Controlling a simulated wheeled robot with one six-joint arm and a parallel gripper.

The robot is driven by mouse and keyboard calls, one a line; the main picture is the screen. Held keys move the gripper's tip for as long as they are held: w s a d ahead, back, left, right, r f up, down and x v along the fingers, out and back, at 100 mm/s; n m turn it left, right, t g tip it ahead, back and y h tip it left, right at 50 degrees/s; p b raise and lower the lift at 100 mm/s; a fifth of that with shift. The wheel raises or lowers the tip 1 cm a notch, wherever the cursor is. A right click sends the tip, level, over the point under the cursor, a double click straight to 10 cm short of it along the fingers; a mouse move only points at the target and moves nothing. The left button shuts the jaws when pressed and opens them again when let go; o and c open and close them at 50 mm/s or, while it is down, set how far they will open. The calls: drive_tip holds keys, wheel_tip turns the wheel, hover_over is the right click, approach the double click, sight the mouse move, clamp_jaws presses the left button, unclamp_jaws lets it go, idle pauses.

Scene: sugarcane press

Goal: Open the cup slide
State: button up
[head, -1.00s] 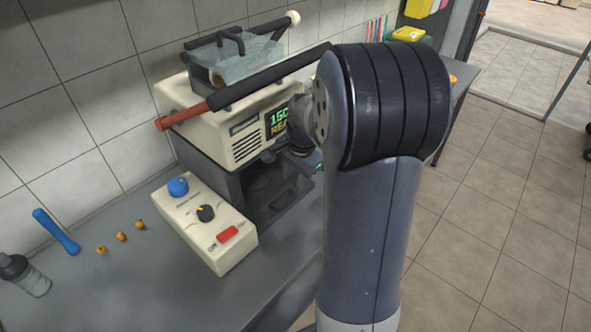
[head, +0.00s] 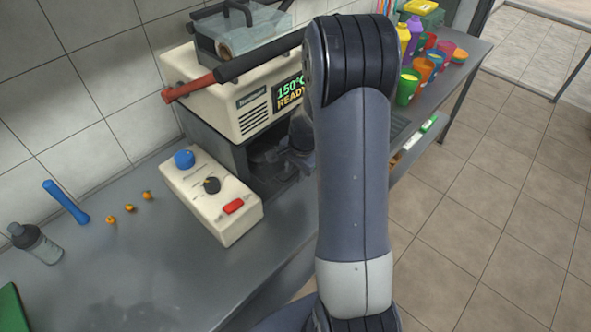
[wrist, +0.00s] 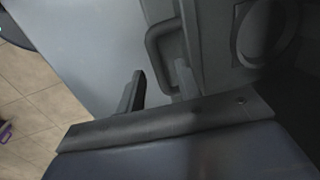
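The press (head: 235,95) is a cream and dark grey machine on the grey bench, with a lit display reading 150°C READY. The dark bay under its housing is where the cup slide would show in the head view, but my arm hides much of it. In the wrist view a grey looped handle (wrist: 155,50) stands out from a dark grey part with a round recess (wrist: 265,35), seemingly the cup slide. My gripper (wrist: 160,70) is open, its two fingers apart, with part of the handle appearing between the fingertips. Contact cannot be told.
A cream control box (head: 212,195) with knobs and a red switch sits in front of the press. A blue stick (head: 67,203), a grey bottle (head: 36,243) and small orange pieces lie left. Coloured cups (head: 425,68) stand on the bench right. A red-tipped lever (head: 190,86) crosses the press.

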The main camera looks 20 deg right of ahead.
drive_tip(key=shift+c, duration=0.5)
clamp_jaws()
